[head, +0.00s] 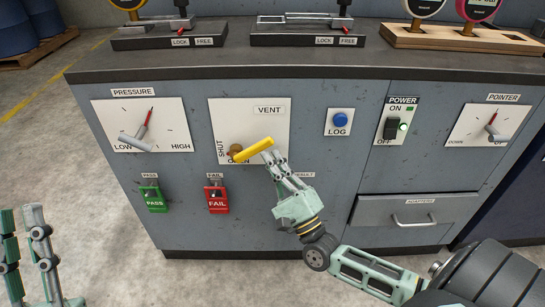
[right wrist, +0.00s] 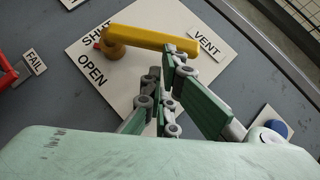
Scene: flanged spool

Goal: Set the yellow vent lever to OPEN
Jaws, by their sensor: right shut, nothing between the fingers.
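The yellow vent lever (head: 254,149) sits on a white plate (head: 275,125) marked VENT, SHUT and OPEN. Its round pivot is above the OPEN label (head: 239,161) and right of the vertical SHUT label (head: 221,149). The lever points right and slightly up, away from SHUT. It also shows in the right wrist view (right wrist: 150,40). My right gripper (head: 270,157) is shut and empty, with its fingertips at the lever's free end; I cannot tell if they touch it. My left gripper (head: 20,209) stands at the lower left, fingers apart, far from the plate.
A blue LOG button (head: 340,120) and POWER switch (head: 391,128) are right of the plate. A PRESSURE dial (head: 125,115) is left. A drawer (head: 370,211) is lower right.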

